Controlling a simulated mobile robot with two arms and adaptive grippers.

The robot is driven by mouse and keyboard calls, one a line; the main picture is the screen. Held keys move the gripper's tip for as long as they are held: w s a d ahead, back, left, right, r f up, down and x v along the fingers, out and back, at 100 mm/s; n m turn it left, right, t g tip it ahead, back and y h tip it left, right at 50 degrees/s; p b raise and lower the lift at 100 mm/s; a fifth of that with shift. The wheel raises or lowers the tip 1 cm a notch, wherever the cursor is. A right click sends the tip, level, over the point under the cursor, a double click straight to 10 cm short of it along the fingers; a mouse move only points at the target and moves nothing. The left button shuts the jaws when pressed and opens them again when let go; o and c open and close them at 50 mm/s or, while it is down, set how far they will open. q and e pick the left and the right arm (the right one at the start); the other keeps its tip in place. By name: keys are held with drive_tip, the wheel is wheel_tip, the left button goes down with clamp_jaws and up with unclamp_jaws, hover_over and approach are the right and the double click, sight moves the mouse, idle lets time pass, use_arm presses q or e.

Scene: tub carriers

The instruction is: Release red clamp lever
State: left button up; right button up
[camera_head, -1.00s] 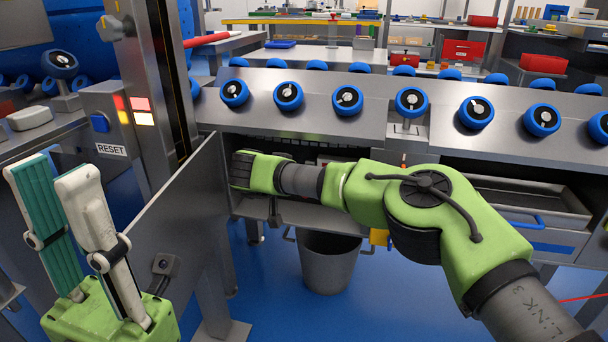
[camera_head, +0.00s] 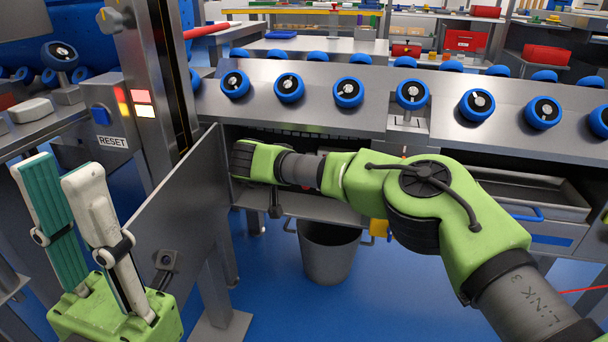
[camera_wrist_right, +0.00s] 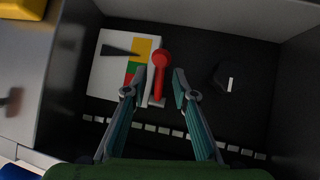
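The red clamp lever (camera_wrist_right: 160,75) has a round knob and a narrow shaft. It shows in the right wrist view, beside a white plate (camera_wrist_right: 108,70) with yellow, red and green patches. My right gripper (camera_wrist_right: 159,88) is open, with its fingertips on either side of the lever's shaft. The left finger is nearer the shaft; a gap shows at the right finger, and contact cannot be told. In the head view my right arm hides the lever. My left gripper (camera_head: 57,170) is open and empty at the lower left.
Grey compartment walls (camera_wrist_right: 210,14) surround the right gripper. A dark knob with a white mark (camera_wrist_right: 228,78) lies to its right. In the head view, an open metal door (camera_head: 180,215) stands left of my right arm. A grey bin (camera_head: 327,250) stands below.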

drive_tip(key=v, duration=1.2)
